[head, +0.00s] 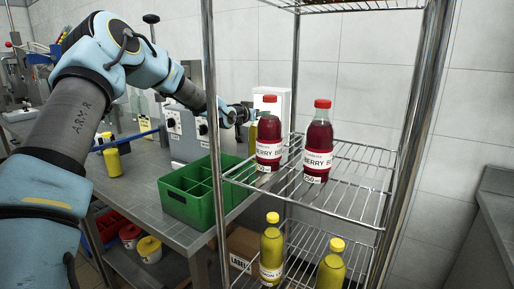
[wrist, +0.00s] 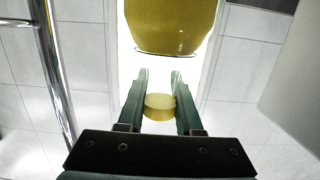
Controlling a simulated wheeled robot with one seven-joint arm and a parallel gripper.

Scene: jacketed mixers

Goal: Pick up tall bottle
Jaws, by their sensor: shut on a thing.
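My gripper (head: 249,113) is at the far left side of the wire rack in the head view, beside the left red bottle. In the wrist view its two fingers (wrist: 160,92) are shut on a yellow bottle, with the round yellow cap (wrist: 160,107) between them. The bottle's yellow body (wrist: 170,22) fills the top of that view. In the head view only a narrow yellow strip of it (head: 252,138) shows beside the red bottle, and I cannot tell whether its base touches anything. Two red bottles with red caps, a left one (head: 269,135) and a right one (head: 318,140), stand upright on the upper shelf.
The wire rack's upper shelf (head: 345,200) has free room at right. Two yellow bottles (head: 271,255) (head: 332,270) stand on its lower shelf. A green divided crate (head: 190,207) sits on the table's edge. A yellow container (head: 112,162) stands farther left. Rack posts (head: 209,100) are obstacles.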

